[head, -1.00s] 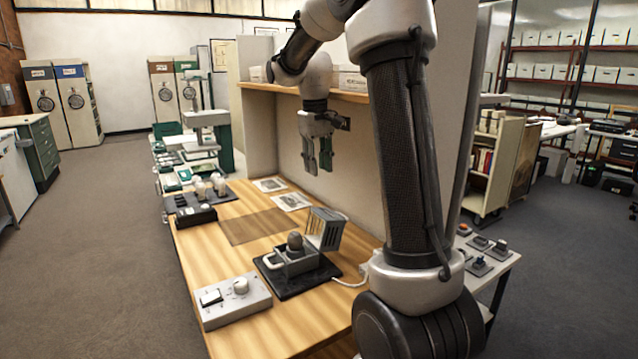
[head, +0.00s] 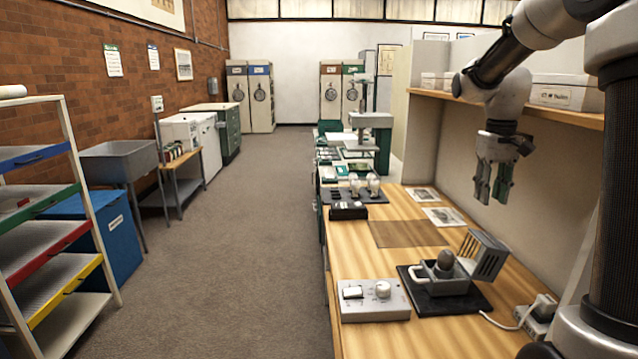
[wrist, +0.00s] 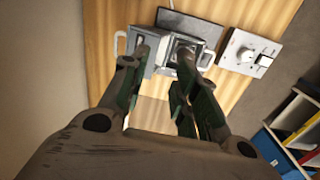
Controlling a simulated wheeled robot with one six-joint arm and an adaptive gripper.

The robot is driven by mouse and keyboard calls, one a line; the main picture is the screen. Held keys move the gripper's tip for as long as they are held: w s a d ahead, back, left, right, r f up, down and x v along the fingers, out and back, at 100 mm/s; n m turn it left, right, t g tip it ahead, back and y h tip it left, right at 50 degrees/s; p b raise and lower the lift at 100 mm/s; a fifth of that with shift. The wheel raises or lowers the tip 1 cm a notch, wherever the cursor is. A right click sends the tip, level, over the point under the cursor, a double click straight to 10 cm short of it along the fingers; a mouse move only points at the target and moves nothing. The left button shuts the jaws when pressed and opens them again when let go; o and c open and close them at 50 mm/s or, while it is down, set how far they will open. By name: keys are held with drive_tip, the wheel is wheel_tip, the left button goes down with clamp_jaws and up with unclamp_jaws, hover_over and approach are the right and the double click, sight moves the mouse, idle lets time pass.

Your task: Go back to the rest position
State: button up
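My gripper (head: 491,190) hangs above the right side of the wooden bench (head: 405,263), near the back panel, fingers pointing down. Its green-lined fingers are apart with nothing between them. In the wrist view the gripper (wrist: 167,75) is also open and empty, with the bench surface far below.
A shelf with white boxes (head: 565,95) runs along the panel behind the gripper. A rack with coloured trays (head: 45,200), a blue bin (head: 108,240) and a sink (head: 118,160) stand at left. The carpet aisle (head: 225,260) between is clear.

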drive_tip(key=s+a+r+t, duration=0.1)
drive_tip(key=s+a+t, duration=0.1)
drive_tip(key=s, duration=1)
drive_tip(key=s+a+t, duration=0.2)
drive_tip(key=s+a, duration=0.3)
drive_tip(key=s, duration=0.8)
drive_tip(key=shift+a+r+n+t, duration=0.3)
drive_tip(key=shift+r, duration=0.05)
